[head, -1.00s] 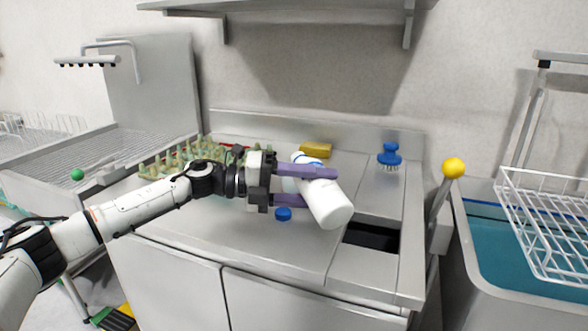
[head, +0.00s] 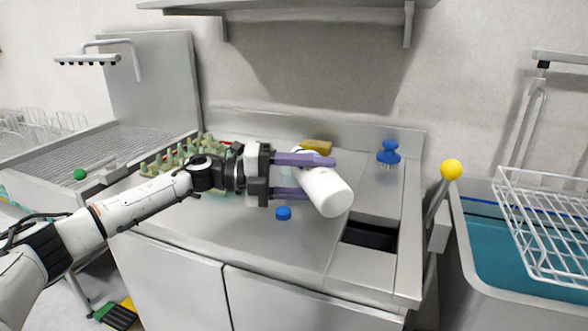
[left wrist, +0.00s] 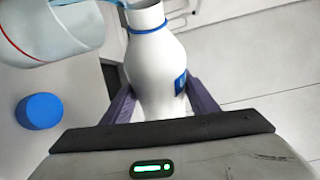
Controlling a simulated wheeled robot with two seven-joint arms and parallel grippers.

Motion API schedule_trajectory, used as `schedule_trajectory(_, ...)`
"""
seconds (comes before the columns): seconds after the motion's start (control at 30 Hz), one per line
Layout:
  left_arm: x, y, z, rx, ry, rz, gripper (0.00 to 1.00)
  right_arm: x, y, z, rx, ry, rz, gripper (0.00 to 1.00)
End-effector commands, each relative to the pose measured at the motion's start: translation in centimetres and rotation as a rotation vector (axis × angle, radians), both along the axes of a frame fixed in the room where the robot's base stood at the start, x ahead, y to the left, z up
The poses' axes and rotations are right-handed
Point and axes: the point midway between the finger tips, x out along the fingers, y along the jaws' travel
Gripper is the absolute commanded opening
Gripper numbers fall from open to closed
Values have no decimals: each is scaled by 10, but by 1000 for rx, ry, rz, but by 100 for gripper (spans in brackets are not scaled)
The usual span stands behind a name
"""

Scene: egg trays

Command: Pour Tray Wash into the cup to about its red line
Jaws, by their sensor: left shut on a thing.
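The white Tray Wash bottle (head: 326,193) is tipped far over in my left gripper (head: 305,178), its base toward the front right. My left gripper (left wrist: 160,108) is shut around the bottle's body. In the left wrist view, the bottle (left wrist: 154,62) has an uncapped neck with a blue ring and part of a blue label. The clear cup (left wrist: 45,35) with its red line is at the upper left, beside the mouth. Pale blue liquid shows at the cup's upper edge near the mouth; its level against the line is unclear. In the head view the cup is hidden. My right gripper is out of view.
A blue cap (head: 284,213) lies on the counter in front of the bottle. A green egg tray (head: 150,170), yellow sponge (head: 317,147) and blue brush (head: 388,153) are behind. A dark rectangular opening (head: 370,235) lies to the right, then a teal basin and white rack (head: 545,225).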

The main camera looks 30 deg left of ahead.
Motion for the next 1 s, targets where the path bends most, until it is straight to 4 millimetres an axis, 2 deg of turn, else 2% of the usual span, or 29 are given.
schedule_trajectory(0.37,-5,-8,2,-14,4,-1,16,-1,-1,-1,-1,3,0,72)
schedule_trajectory(1.0,-6,-10,3,-31,14,0,16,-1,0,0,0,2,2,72)
